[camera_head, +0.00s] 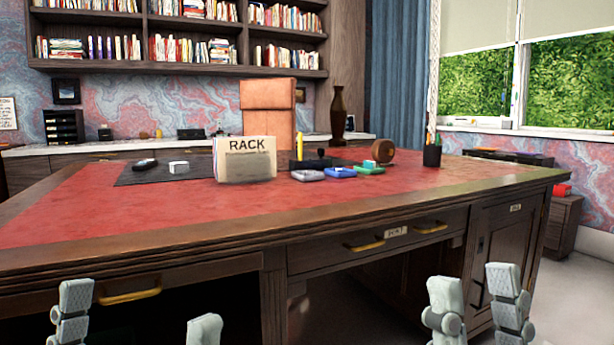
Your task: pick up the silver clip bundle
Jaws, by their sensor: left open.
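A small silver-grey flat item (307,175), which looks like the silver clip bundle, lies on the red leather desk top (130,212) near the middle. It sits just right of the RACK box and left of a similar blue item (340,172) and a green item (369,169). Its fine detail is too small to tell. My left gripper (138,318) is at the bottom left, open and empty, in front of the desk. My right gripper (477,307) is at the bottom right, its fingers apart with nothing between them. Both are well away from the silver item.
The RACK box (245,160) stands beside the silver item. A dark mat (140,177) with a white block (179,167) lies left. A brown round object (383,151) and a pen cup (432,155) stand right. The desk's front edge lies between my grippers and these things.

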